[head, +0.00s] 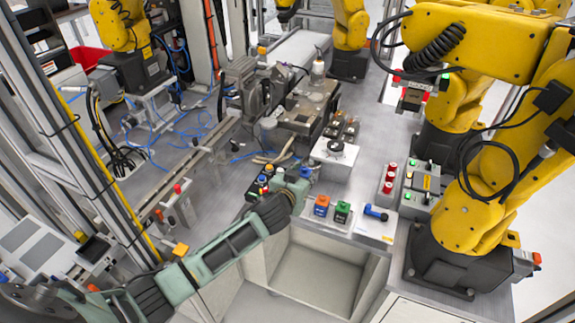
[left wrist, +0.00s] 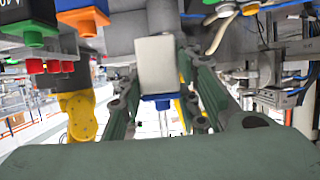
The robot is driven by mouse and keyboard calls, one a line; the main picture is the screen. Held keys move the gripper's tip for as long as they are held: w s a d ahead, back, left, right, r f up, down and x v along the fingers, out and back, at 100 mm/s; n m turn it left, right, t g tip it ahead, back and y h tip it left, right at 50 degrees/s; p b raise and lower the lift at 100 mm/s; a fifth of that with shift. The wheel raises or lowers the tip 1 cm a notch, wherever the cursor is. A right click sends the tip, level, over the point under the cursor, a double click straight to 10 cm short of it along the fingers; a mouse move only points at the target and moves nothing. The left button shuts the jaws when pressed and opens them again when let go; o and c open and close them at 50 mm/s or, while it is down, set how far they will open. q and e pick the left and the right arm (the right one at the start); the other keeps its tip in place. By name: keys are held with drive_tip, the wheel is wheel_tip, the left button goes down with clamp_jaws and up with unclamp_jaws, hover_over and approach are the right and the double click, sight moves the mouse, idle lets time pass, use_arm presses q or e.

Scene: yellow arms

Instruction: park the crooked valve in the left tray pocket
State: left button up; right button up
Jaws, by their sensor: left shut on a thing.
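My left gripper (head: 297,190) is at the end of the green arm, above the near edge of the work surface. In the left wrist view its fingers (left wrist: 160,100) are closed around a pale grey block (left wrist: 155,65) with a blue end (left wrist: 160,103). A blue end (head: 305,172) also shows beside the gripper in the head view; the fingers hide much of the block. A small blue bent piece (head: 376,212) lies to the right, apart from the gripper. I cannot tell which piece is the crooked valve, nor make out the left tray pocket.
An orange-and-blue block (head: 321,206) and a green-and-dark block (head: 342,212) stand right of my gripper on a pale plate (head: 362,230). A pale box with a dark ring (head: 334,152) stands behind. Yellow arms (head: 490,190) stand at right. An open recess (head: 318,272) lies in front.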

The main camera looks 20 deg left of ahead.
use_arm(q)
drive_tip(key=shift+s+d+f+b, duration=0.15)
drive_tip(key=shift+f+b, duration=0.1)
drive_tip(key=shift+f, duration=0.25)
drive_tip(key=shift+s+a+f+b, duration=0.15)
drive_tip(key=shift+f+b, duration=0.1)
drive_tip(key=shift+f, duration=0.25)
drive_tip(key=shift+d+f+b, duration=0.1)
drive_tip(key=shift+f+b, duration=0.4)
drive_tip(key=shift+s+d+f+b, duration=0.1)
drive_tip(key=shift+s+f+b, duration=0.05)
drive_tip(key=shift+f+b, duration=1.95)
drive_tip(key=shift+f, duration=0.35)
use_arm(e)
wheel_tip(320, 180, down, 6)
drive_tip(key=w, duration=0.1)
drive_tip(key=shift+w+a, duration=0.35)
drive_tip(key=shift+a, duration=0.1)
drive_tip(key=shift+a+f, duration=0.1)
drive_tip(key=shift+a, duration=0.15)
use_arm(q)
drive_tip(key=shift+f, duration=0.1)
use_arm(e)
drive_tip(key=shift+f, duration=0.1)
use_arm(q)
drive_tip(key=shift+f+b, duration=0.45)
drive_tip(key=shift+b, duration=0.05)
use_arm(e)
drive_tip(key=shift+d+f, duration=0.15)
drive_tip(key=shift+f, duration=0.2)
